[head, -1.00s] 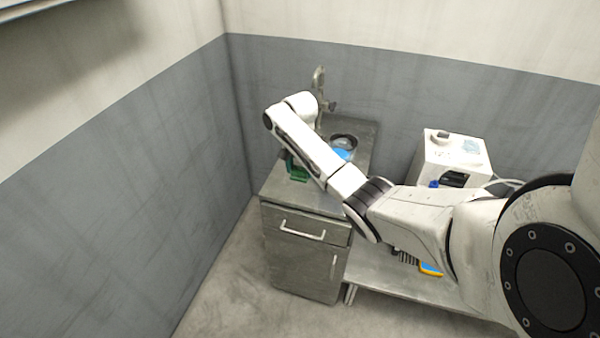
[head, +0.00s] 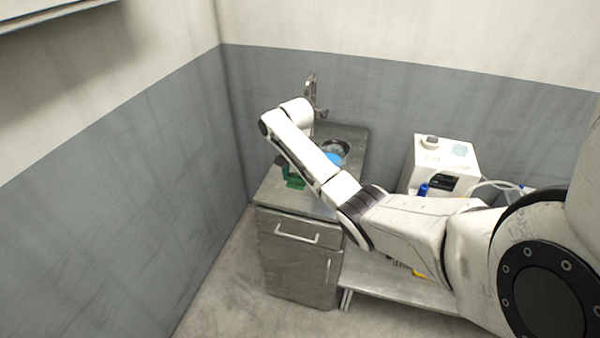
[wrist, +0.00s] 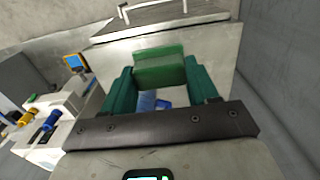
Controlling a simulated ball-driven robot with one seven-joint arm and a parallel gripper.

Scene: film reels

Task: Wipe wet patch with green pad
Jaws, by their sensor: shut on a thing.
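My gripper (wrist: 160,84) has dark green fingers and is shut on the green pad (wrist: 160,68), which sits between the fingertips in the wrist view. In the head view the green pad (head: 296,183) shows low over the metal counter (head: 318,204), partly behind my forearm. I cannot tell whether the pad touches the counter. A blue thing (head: 333,159) lies by the round sink basin; a blue thing (wrist: 147,101) also shows between the fingers in the wrist view. I cannot make out the wet patch.
A tap (head: 311,92) stands behind the basin (head: 339,146). The cabinet front has a drawer handle (head: 297,238). A white machine (head: 442,158) with tubing stands to the right near a lower metal bench (head: 385,284). Walls close in at left and back.

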